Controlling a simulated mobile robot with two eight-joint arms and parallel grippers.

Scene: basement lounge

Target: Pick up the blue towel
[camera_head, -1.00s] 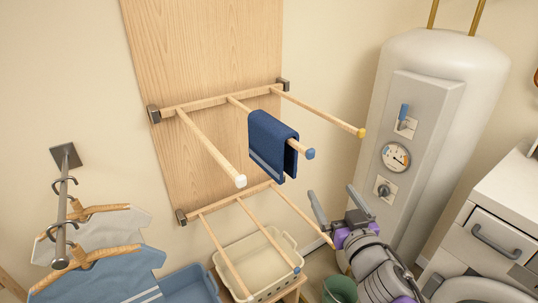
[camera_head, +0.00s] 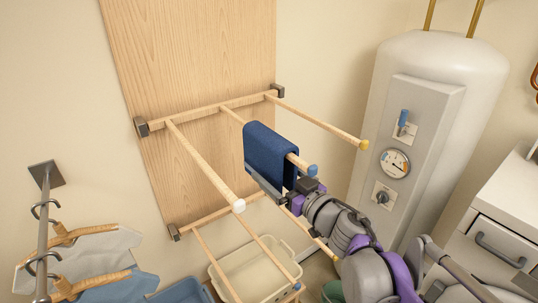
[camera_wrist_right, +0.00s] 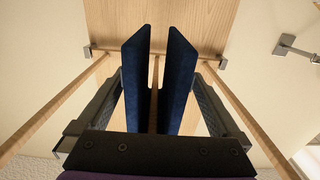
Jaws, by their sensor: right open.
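The blue towel (camera_head: 266,148) hangs folded over the middle wooden rod (camera_head: 300,162) of the upper wall rack, near the rod's blue-tipped end. My right gripper (camera_head: 280,187) is at the towel's lower part, coming from the lower right. In the right wrist view the two hanging flaps of the towel (camera_wrist_right: 133,80) stand between the spread fingers of the right gripper (camera_wrist_right: 158,92), with the rod between the flaps. The fingers are open, with a gap beside each flap. The head view hides part of the towel's lower edge. My left gripper is out of view.
A white-tipped rod (camera_head: 205,167) and a yellow-tipped rod (camera_head: 322,121) flank the towel. A lower rack (camera_head: 264,240) is beneath, over a cream basket (camera_head: 240,266). Garments on hangers (camera_head: 75,250) are at left. A white tank (camera_head: 440,70) and drawer cabinet (camera_head: 500,230) stand at right.

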